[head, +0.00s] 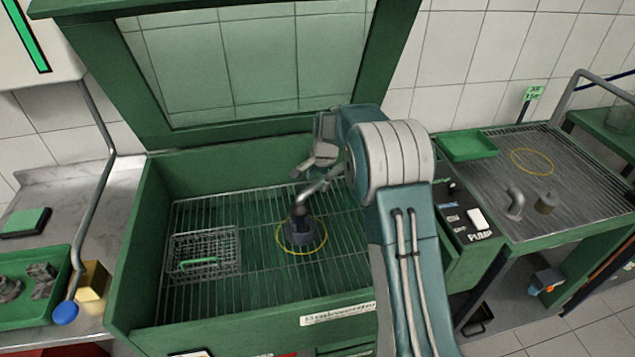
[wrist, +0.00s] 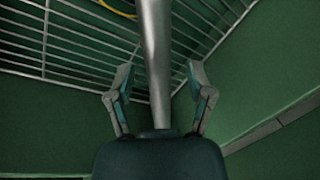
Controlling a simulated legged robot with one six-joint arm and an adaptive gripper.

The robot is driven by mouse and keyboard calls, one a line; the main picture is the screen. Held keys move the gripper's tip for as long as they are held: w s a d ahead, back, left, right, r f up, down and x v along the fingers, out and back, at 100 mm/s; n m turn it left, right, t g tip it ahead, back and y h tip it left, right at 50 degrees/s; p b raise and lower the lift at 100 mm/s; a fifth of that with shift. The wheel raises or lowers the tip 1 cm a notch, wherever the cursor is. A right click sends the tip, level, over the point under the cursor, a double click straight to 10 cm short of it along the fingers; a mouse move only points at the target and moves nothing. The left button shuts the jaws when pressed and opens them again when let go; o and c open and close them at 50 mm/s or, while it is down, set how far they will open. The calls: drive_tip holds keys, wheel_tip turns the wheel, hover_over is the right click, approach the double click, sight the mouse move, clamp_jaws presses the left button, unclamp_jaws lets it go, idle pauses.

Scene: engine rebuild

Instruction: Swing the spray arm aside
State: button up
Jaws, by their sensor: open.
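The spray arm, a grey tube, shows in the head view (head: 316,188), running down-left from behind my gripper to a dark nozzle-like end (head: 299,209) over the wash cabinet's rack. In the wrist view the tube (wrist: 156,60) runs upright through the middle of the picture, between my two fingers. My gripper (head: 308,160) is over the rack; in the wrist view (wrist: 161,68) its fingers are spread, with a gap on both sides of the tube. I cannot tell how deep the tube sits between them. My arm hides the tube's other end.
A wire basket (head: 203,252) with a green handle stands on the rack's left. A dark part (head: 302,236) stands inside a yellow ring under the nozzle. The cabinet's raised lid (head: 100,75) is behind. A pump panel (head: 470,222) and draining table (head: 570,222) are at right.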

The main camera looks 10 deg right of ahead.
drive_tip(key=shift+w+a+f, duration=0.1)
drive_tip(key=shift+a+f, duration=0.1)
drive_tip(key=shift+f, duration=0.2)
drive_tip(key=shift+d, duration=0.35)
drive_tip(key=shift+c, duration=1.3)
clamp_jaws()
